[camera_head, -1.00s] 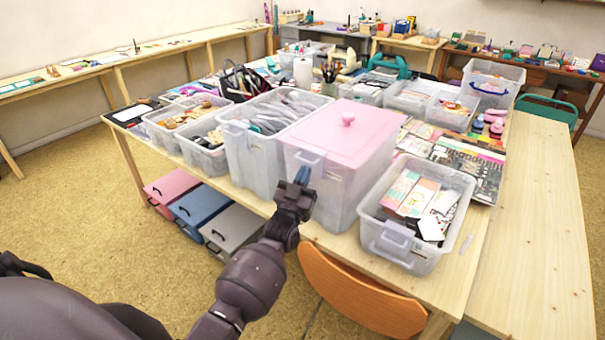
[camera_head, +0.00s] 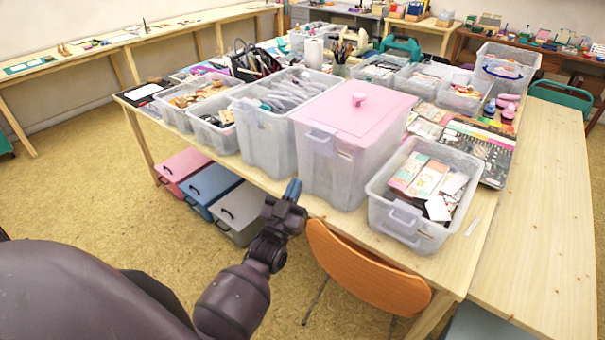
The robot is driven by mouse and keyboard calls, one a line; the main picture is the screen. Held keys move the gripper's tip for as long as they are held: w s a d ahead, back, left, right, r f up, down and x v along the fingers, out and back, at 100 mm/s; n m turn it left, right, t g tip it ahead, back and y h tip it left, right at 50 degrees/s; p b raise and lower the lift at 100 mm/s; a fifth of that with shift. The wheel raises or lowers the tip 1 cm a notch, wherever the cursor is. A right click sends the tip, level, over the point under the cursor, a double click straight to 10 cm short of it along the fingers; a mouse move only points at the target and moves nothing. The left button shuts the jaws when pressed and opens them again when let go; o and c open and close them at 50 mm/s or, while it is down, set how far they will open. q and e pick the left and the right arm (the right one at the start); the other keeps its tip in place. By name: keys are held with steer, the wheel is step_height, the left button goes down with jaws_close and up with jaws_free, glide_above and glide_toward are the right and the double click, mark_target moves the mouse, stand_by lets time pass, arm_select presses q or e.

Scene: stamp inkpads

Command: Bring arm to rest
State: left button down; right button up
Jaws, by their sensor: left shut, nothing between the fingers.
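My left gripper (camera_head: 292,190) is in front of the table's near edge, just below and left of the pink-lidded bin. Its bluish fingertips point up and are together, with nothing held. The left arm comes up from the bottom left of the head view. The clear bin (camera_head: 333,168) has its pink lid (camera_head: 354,115) on, with a round knob on top. The gripper looks apart from the bin, though the gap is hard to judge. My right gripper does not show.
The wooden table (camera_head: 468,262) carries several clear bins, including an open one with boxes and cards (camera_head: 407,215) at the near right. An orange chair (camera_head: 365,270) stands against the near edge. Pink, blue and grey cases (camera_head: 240,212) sit beneath the table. The floor at left is clear.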

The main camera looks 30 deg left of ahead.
arm_select(q)
steer(key=shift+s+d+f, duration=0.1)
steer(key=shift+s+f, duration=0.15)
steer(key=shift+s, duration=0.45)
steer(key=s+d+f+m+g+h, duration=0.1)
steer(key=s+d+f+g, duration=0.1)
steer(key=s+f+g, duration=0.4)
steer(key=s+d+f+g+h, duration=0.2)
steer(key=s+f+g, duration=0.4)
steer(key=s+f, duration=0.5)
steer(key=shift+s+d+f+m+h, duration=0.3)
steer(key=shift+s+d+m, duration=0.1)
steer(key=shift+s+d, duration=0.6)
steer(key=shift+s+a, duration=0.1)
steer(key=shift+a, duration=0.05)
